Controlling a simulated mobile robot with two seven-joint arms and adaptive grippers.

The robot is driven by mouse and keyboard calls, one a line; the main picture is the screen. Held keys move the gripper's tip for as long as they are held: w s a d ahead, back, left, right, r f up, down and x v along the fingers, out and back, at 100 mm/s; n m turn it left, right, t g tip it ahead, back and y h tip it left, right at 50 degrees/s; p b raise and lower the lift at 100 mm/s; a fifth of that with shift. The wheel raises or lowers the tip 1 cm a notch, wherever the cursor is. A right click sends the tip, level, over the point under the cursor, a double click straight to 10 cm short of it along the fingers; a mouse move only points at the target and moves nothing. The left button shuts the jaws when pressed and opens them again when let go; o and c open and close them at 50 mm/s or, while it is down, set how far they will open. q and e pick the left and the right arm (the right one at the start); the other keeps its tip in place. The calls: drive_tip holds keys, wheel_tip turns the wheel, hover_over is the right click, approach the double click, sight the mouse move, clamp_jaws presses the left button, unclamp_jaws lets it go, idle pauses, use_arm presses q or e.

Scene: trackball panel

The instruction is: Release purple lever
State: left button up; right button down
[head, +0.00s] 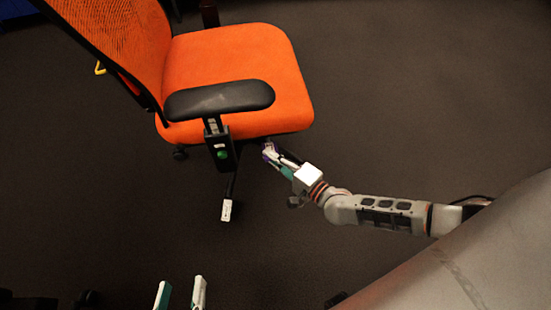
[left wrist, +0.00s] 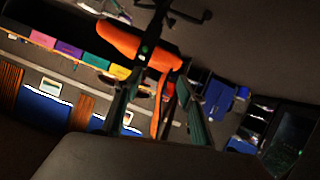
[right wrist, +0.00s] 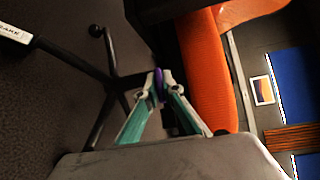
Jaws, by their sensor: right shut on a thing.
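An orange office chair (head: 235,65) stands with its seat facing my right arm. The purple lever (right wrist: 158,84) is under the seat edge; in the head view only a small purple part (head: 267,153) shows. My right gripper (head: 272,153) is at the seat's underside, shut on the purple lever. In the right wrist view its fingertips (right wrist: 159,90) hold the lever between them. My left gripper (head: 180,287) is low in the head view, away from the chair. Its two fingers stand apart and empty, as the left wrist view also shows (left wrist: 158,100).
A black armrest (head: 220,98) with a green button (head: 222,155) is beside my right gripper. A pedal with a white label (head: 227,210) sticks out below it. Dark chair legs (right wrist: 108,125) lie behind the lever. The dark floor (head: 90,210) between my left gripper and chair is clear.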

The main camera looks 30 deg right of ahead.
drive_tip(key=r, duration=0.1)
drive_tip(key=w+r, duration=0.1)
drive_tip(key=r, duration=0.1)
drive_tip(key=shift+r+p, duration=0.25)
drive_tip(key=shift+p, duration=0.05)
drive_tip(key=shift+w+d+r+p, duration=0.1)
drive_tip(key=shift+r+p, duration=0.2)
drive_tip(key=shift+r, duration=0.2)
drive_tip(key=shift+f, duration=0.1)
drive_tip(key=c, duration=2.2)
unclamp_jaws()
use_arm(q)
drive_tip(key=shift+w+a+r+m+y, duration=0.2)
drive_tip(key=shift+a+m, duration=0.2)
drive_tip(key=shift+a, duration=0.15)
drive_tip(key=shift+w+a+r+m+y, duration=0.1)
drive_tip(key=shift+a+m+y, duration=0.1)
drive_tip(key=shift+a+m, duration=0.3)
drive_tip(key=shift+a, duration=0.1)
use_arm(e)
drive_tip(key=shift+f, duration=0.1)
drive_tip(key=shift+s+d, duration=0.15)
drive_tip(key=shift+s, duration=0.25)
drive_tip(key=v, duration=1.1)
drive_tip(key=shift+s+d, duration=0.1)
drive_tip(key=shift+s, duration=0.05)
